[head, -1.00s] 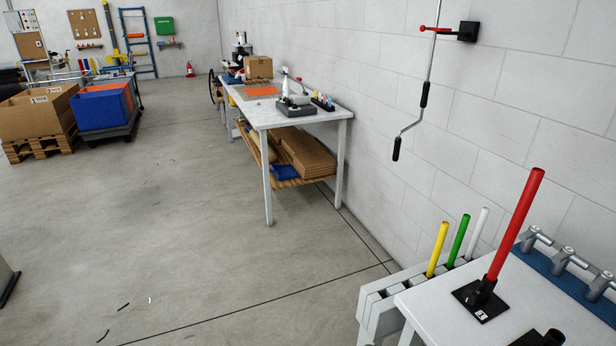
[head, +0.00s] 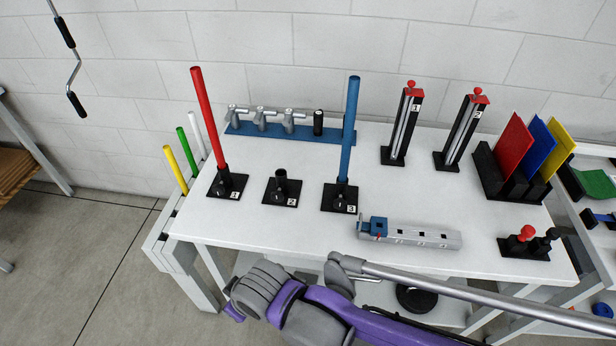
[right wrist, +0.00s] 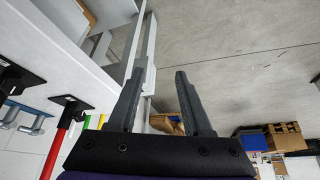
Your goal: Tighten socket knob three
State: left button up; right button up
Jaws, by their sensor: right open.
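Socket three (head: 340,198) is a black base marked 3 on the white table, with a blue rod (head: 349,130) standing upright in it. Its small dark knob is at the front of the base; how tight it is cannot be told. Socket one (head: 227,185) holds a red rod (head: 205,115), tilted slightly. Socket two (head: 281,188) is empty. My right arm reaches along the table's front edge in the head view, left of and below socket three. My right gripper (right wrist: 160,74) is open and empty in the right wrist view, apart from every socket. My left gripper is not in view.
A grey block with a blue part (head: 408,234) lies in front of socket three. A blue clamp rail (head: 270,131) is behind the sockets. Two red-topped stands (head: 403,125) and coloured panels (head: 515,150) are to the right. Yellow, green and white rods (head: 187,152) stand at the left.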

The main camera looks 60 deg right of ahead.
aim_at(340, 203)
jog(key=k+l+z, duration=0.1)
jog(key=z, duration=2.15)
jog(key=i+l, duration=0.05)
